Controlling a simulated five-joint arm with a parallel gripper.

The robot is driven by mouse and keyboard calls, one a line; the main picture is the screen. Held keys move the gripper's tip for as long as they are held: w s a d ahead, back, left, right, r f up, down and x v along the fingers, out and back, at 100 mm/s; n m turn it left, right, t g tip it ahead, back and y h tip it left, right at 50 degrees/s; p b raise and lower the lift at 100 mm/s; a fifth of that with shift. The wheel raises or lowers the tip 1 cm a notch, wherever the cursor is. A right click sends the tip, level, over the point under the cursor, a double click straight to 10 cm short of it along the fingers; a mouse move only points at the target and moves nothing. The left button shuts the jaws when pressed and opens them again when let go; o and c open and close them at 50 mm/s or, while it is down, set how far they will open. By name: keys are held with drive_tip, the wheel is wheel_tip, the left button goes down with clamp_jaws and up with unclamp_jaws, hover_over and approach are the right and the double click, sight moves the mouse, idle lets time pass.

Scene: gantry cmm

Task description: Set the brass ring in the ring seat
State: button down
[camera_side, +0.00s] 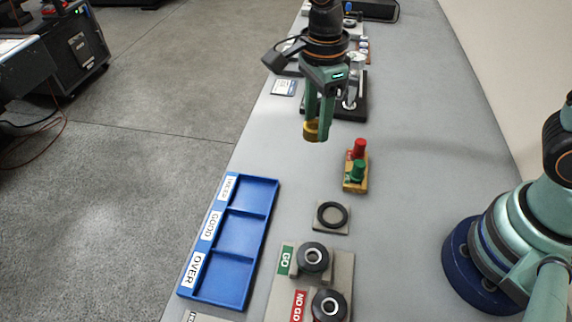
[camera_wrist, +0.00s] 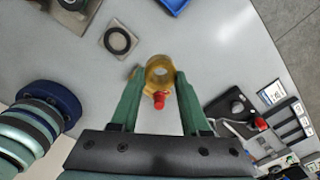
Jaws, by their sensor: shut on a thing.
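The brass ring (camera_side: 315,131) is held between the fingertips of my gripper (camera_side: 319,117), which is shut on it, up above the table. In the wrist view the ring (camera_wrist: 159,66) shows yellow with its hole visible, between the two green fingers of my gripper (camera_wrist: 158,78). The ring seat (camera_side: 345,229), a pale square plate with a dark round ring on it, lies on the table, nearer the side camera and slightly right of my gripper. It also shows in the wrist view (camera_wrist: 105,47), up and left of the brass ring.
A wooden block (camera_side: 356,186) with red and green plugs stands between my gripper and the seat. A blue three-part tray (camera_side: 247,238) lies left of the seat. The GO and NO GO gauge block (camera_side: 343,271) is just nearer the camera. A black stand (camera_side: 358,109) is behind my gripper.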

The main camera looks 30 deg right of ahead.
drive_tip(key=s+a+f+n, duration=0.1)
drive_tip(key=s+f+n, duration=0.2)
drive_tip(key=s+f, duration=0.45)
hover_over(333, 214)
drive_tip(key=shift+f, duration=2.2)
drive_tip(key=shift+f, duration=0.75)
drive_tip(key=shift+c, duration=1.5)
unclamp_jaws()
drive_tip(key=shift+c, duration=0.4)
